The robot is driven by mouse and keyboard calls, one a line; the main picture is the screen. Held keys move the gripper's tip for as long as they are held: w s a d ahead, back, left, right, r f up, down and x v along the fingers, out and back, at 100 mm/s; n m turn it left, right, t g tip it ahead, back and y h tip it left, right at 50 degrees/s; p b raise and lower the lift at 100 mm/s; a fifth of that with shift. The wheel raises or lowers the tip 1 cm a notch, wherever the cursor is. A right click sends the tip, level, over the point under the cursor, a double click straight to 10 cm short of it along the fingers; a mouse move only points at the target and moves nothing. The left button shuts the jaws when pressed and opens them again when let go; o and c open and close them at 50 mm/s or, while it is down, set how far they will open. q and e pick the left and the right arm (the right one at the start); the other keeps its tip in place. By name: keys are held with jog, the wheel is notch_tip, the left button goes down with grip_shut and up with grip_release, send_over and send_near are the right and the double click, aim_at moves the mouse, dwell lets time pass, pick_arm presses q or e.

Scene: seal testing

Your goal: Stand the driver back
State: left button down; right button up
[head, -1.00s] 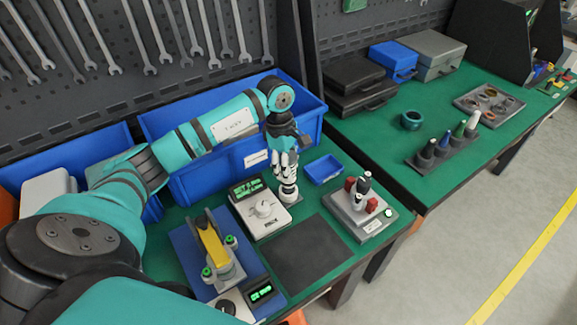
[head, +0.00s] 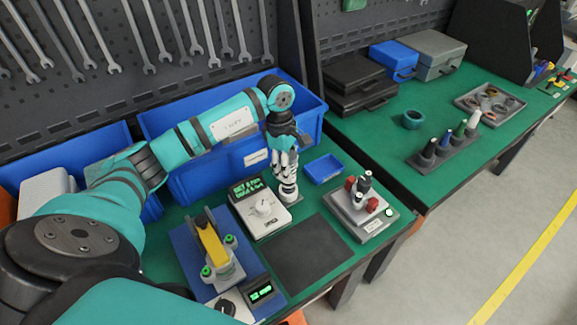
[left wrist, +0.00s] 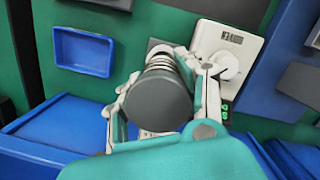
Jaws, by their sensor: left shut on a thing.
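My left gripper (head: 285,163) points down at the back of the green bench and is shut on the driver (head: 288,189). The driver is upright, with its lower end at a small grey base plate (head: 298,197); I cannot tell whether it is fully seated. In the left wrist view the driver's dark round end (left wrist: 158,101) fills the space between the gripper's fingers (left wrist: 160,85). The fingers hide part of it. My right gripper is not in view.
A white device with a knob (head: 262,207) stands close left of the driver. A small blue tray (head: 324,169) is to its right. Blue bins (head: 185,185) stand behind.

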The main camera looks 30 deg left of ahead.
pick_arm(q)
jog(key=c, duration=0.7)
grip_release()
jog(key=shift+f, duration=0.1)
jog(key=shift+r+p, duration=2.35)
jog(key=shift+r, duration=2.25)
